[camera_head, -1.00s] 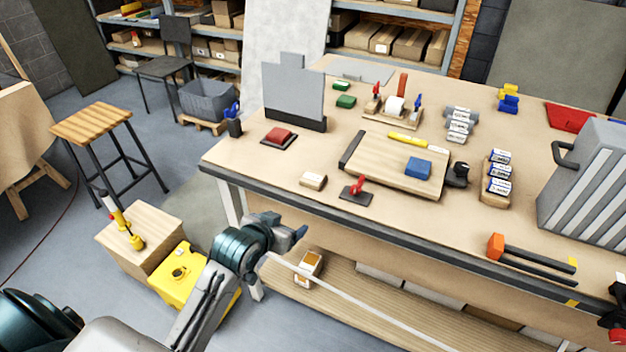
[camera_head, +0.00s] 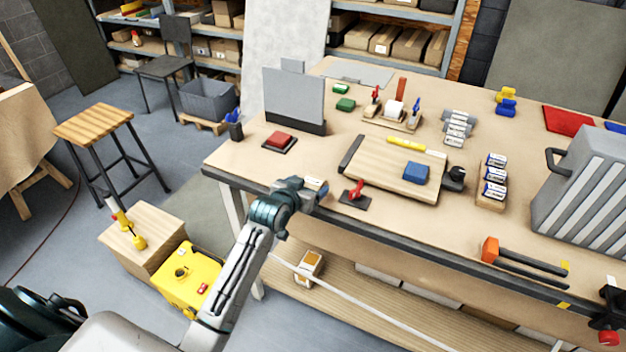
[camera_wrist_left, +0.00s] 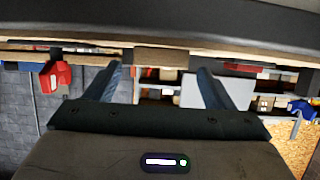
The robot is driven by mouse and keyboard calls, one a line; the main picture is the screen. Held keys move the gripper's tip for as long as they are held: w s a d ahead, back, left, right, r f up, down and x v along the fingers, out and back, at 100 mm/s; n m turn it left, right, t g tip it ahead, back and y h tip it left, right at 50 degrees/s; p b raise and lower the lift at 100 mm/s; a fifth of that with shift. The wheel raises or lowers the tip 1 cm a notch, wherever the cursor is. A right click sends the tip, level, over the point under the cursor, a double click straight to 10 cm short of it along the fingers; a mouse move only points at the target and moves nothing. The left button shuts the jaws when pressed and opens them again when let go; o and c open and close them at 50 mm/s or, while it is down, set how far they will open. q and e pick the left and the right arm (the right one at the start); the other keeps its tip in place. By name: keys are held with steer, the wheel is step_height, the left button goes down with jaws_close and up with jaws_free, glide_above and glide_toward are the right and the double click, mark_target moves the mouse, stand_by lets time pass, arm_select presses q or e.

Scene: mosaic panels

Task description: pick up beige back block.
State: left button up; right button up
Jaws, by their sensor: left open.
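The beige block (camera_head: 316,184) lies near the front left edge of the workbench in the head view, partly hidden by my left gripper (camera_head: 318,194). My left gripper is at the bench's front edge, just in front of the block and low. In the left wrist view, which looks upside down, its two fingers (camera_wrist_left: 161,85) are apart with nothing held between them. A brown block face (camera_wrist_left: 165,56), likely the same block, shows between and beyond the fingertips. My right gripper is not in view.
A black base with a red clamp (camera_head: 355,193) stands just right of the block. The bench's dark front edge (camera_head: 400,235) is close below the gripper.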

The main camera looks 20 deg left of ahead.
mark_target(313, 184)
arm_select(q)
steer(key=shift+x, duration=1.3)
steer(key=shift+s, duration=0.1)
steer(key=c, duration=1)
steer(key=shift+c, duration=0.3)
steer(key=shift+r, duration=0.15)
